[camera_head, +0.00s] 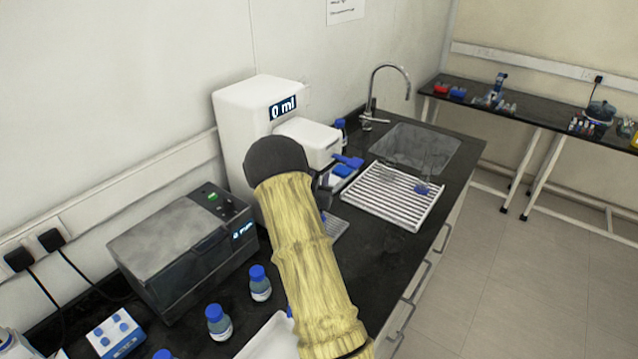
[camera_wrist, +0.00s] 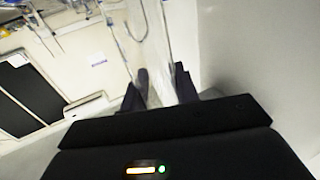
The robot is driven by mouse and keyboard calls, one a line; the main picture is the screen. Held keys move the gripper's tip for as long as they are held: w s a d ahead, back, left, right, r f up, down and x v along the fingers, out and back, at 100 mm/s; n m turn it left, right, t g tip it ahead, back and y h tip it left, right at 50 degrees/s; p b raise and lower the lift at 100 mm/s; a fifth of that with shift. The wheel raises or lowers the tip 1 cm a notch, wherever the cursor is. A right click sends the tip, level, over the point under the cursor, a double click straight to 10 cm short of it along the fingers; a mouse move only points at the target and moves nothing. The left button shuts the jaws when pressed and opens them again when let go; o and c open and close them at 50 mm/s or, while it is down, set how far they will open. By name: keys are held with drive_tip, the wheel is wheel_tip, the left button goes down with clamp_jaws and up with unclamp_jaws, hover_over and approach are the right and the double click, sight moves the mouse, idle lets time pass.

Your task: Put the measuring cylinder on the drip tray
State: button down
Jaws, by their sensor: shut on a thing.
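The measuring cylinder (camera_wrist: 168,40) is clear and shows in the wrist view between the two dark fingers of my gripper (camera_wrist: 162,85), which is shut on it. In the head view my arm hides most of my gripper and I cannot clearly make out the held cylinder. The drip tray (camera_head: 336,226) is a small grey slatted plate on the black bench below the white dispenser. It shows only in part, just right of my arm. I cannot tell how high the cylinder is above it.
The white dispenser (camera_head: 241,132) reads 0 ml. A white draining rack (camera_head: 362,204) with clear glassware stands to its right, before the sink (camera_head: 440,145). A grey instrument (camera_head: 165,255) and several blue-capped bottles (camera_head: 260,287) stand at left and front.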

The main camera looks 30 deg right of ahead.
drive_tip(key=shift+w+d, duration=0.35)
drive_tip(key=shift+w, duration=0.1)
drive_tip(key=shift+a, duration=0.1)
drive_tip(key=shift+s, duration=0.1)
drive_tip(key=shift+f+b, duration=0.5)
drive_tip(key=shift+f, duration=1.3)
drive_tip(key=c, duration=1.1)
unclamp_jaws()
drive_tip(key=shift+o, duration=0.2)
